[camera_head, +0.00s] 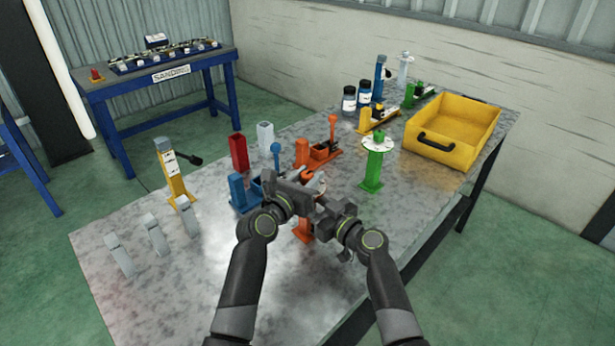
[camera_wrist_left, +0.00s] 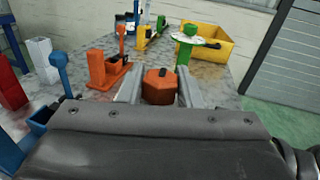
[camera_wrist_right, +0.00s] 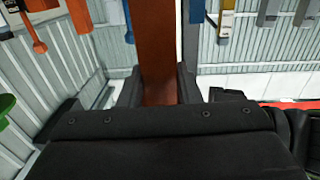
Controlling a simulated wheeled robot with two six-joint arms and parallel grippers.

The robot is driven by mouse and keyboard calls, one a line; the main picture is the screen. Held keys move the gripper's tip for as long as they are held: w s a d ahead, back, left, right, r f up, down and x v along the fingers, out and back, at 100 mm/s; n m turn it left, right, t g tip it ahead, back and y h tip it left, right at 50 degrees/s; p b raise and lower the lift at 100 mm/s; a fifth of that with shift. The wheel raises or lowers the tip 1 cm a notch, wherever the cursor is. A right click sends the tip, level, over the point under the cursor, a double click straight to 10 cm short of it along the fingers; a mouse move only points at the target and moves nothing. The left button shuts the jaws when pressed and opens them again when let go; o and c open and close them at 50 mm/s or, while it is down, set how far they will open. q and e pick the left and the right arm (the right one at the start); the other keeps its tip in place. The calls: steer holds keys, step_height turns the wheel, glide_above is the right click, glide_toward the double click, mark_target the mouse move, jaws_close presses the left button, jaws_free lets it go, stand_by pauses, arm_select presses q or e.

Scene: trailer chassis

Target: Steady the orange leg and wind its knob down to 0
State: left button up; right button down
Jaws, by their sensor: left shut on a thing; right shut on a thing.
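The orange leg (camera_head: 303,233) stands near the front edge of the metal table, mostly hidden behind my grippers in the head view. My left gripper (camera_head: 313,188) is at its top. In the left wrist view the leg's orange faceted knob (camera_wrist_left: 158,86) sits between the fingers, which are shut on it. My right gripper (camera_head: 316,215) is lower, at the leg's post. In the right wrist view the orange-brown post (camera_wrist_right: 157,45) runs between the two fingers, which are shut on it. The scale and any number on the leg cannot be read.
A green leg with a white disc (camera_head: 372,165) stands to the right. An orange fixture with a lever (camera_head: 322,150) and a blue post (camera_head: 237,190) are close behind and left. A yellow bin (camera_head: 450,135) is at the far right.

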mark_target(307, 173)
arm_select(q)
steer(key=o, duration=1)
steer(key=shift+r, duration=0.15)
step_height(307, 173, up, 10)
steer(key=shift+f, duration=0.1)
steer(key=shift+c, duration=0.2)
